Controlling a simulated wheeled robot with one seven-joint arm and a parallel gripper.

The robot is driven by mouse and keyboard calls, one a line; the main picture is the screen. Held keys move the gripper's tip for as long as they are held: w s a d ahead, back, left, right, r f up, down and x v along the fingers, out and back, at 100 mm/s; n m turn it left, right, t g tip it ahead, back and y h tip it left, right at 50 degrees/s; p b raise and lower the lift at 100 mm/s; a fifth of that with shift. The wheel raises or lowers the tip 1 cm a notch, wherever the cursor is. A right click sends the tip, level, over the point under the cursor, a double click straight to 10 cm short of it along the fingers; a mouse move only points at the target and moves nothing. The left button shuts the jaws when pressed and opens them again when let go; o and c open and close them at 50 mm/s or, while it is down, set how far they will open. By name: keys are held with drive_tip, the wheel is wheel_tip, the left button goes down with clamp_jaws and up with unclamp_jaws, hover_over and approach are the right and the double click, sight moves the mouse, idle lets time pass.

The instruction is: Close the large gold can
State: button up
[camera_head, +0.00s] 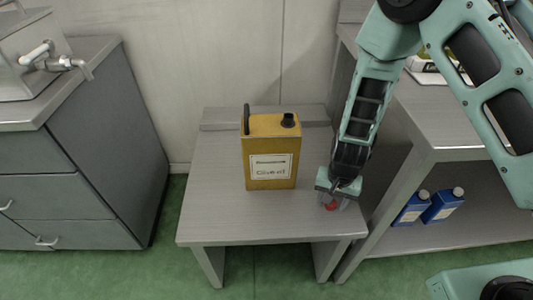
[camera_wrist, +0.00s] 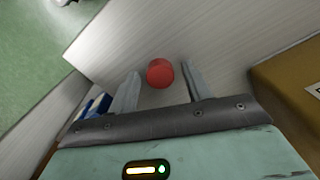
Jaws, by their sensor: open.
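The large gold can (camera_head: 270,150) stands upright on a low grey bench (camera_head: 215,215), with a white label on its front. A black spout or neck (camera_head: 289,119) sits on its top right, and a black handle rises at its left. A small red round cap (camera_head: 331,206) lies on the bench near its right front corner. The cap also shows in the wrist view (camera_wrist: 160,73), between the fingertips but apart from them. My gripper (camera_head: 335,197) is open just above the cap, to the right of the can. Part of the can shows at the right of the wrist view (camera_wrist: 285,95).
A grey shelf unit (camera_head: 460,150) stands close on the right, with two blue bottles (camera_head: 441,205) on its lower shelf. A drawer cabinet (camera_head: 75,180) with a tap (camera_head: 55,60) is at the left. The bench's left part is clear.

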drive_tip(key=c, duration=0.8)
drive_tip(key=shift+r, duration=0.2)
wheel_tip(320, 180, up, 6)
drive_tip(key=p, duration=0.5)
drive_tip(key=shift+f+p, duration=0.1)
drive_tip(key=shift+p, duration=0.3)
wheel_tip(320, 180, up, 6)
drive_tip(key=p, duration=0.5)
